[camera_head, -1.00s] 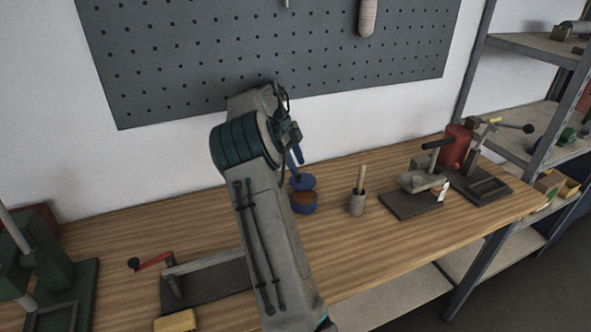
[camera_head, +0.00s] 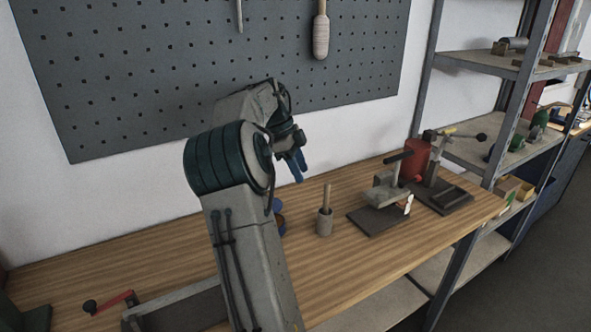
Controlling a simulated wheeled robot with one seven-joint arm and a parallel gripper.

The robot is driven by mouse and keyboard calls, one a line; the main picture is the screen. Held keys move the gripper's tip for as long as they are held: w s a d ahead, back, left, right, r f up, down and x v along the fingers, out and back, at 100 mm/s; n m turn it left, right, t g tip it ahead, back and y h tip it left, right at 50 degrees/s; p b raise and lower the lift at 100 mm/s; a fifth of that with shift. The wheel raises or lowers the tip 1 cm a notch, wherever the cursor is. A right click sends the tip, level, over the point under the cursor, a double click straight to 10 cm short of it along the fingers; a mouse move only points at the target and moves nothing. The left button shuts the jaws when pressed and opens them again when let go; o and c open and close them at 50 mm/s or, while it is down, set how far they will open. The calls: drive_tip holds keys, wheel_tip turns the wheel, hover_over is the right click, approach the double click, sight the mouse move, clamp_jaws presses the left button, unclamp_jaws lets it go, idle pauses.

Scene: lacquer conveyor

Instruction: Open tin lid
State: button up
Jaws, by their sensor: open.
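The blue tin (camera_head: 282,229) stands on the wooden workbench, mostly hidden behind my arm. Only its right edge shows. Its blue lid (camera_head: 277,204) shows as a sliver above and behind the body, apart from the tin's mouth, so the lid looks raised. The lid's exact angle is hidden. My gripper (camera_head: 298,172) has blue fingers and hangs in the air above and to the right of the tin. It is open and appears empty, clear of the lid.
A grey pot with a wooden-handled tool (camera_head: 324,222) stands right of the tin. Further right are a vise-like device on a dark plate (camera_head: 380,220) and a red cylinder (camera_head: 416,160). A red-handled crank (camera_head: 115,302) is at front left. A pegboard (camera_head: 150,75) hangs behind.

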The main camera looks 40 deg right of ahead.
drive_tip(key=c, duration=0.7)
drive_tip(key=shift+a+f+n, duration=0.15)
drive_tip(key=shift+n, duration=0.45)
clamp_jaws()
drive_tip(key=w+a+n+t+p, duration=0.4)
drive_tip(key=a+n+t, duration=0.2)
drive_tip(key=a+n, duration=0.9)
drive_tip(key=shift+n, duration=0.8)
drive_tip(key=w+d+f, duration=0.1)
drive_tip(key=d+f, duration=0.1)
drive_tip(key=f, duration=0.1)
drive_tip(key=w+d+f+p, duration=0.1)
drive_tip(key=d+f, duration=0.1)
drive_tip(key=f, duration=0.1)
drive_tip(key=w+d+f, duration=0.1)
drive_tip(key=f, duration=0.2)
drive_tip(key=shift+d+f+p, duration=0.3)
drive_tip(key=shift+d+f, duration=0.05)
drive_tip(key=shift+d, duration=0.05)
drive_tip(key=shift+w+d+f, duration=0.25)
drive_tip(key=shift+w+d, duration=0.2)
drive_tip(key=shift+d, duration=0.35)
